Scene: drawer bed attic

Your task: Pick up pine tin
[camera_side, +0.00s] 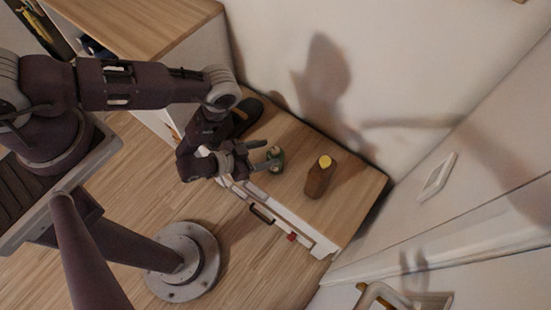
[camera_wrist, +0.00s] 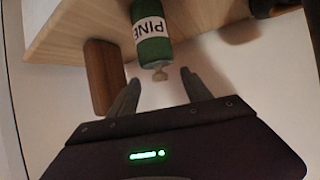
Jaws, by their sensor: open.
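The pine tin (camera_wrist: 152,38) is a green cylinder with a white label reading PINE, upside down in the wrist view. A small pale knob shows at its near end. In the side view the tin (camera_side: 277,153) stands on the low wooden cabinet top, partly hidden by my gripper (camera_side: 262,160). In the wrist view my gripper (camera_wrist: 160,78) is open, its fingers spread on either side of the line to the tin. Nothing is between the fingers, and the tin is just beyond the tips.
A brown bottle with a yellow cap (camera_side: 319,180) stands right of the tin on the cabinet top (camera_side: 355,190). A brown shape (camera_wrist: 103,75) lies left of the tin in the wrist view. A dark object (camera_side: 247,115) is behind my gripper. The wall rises behind the cabinet.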

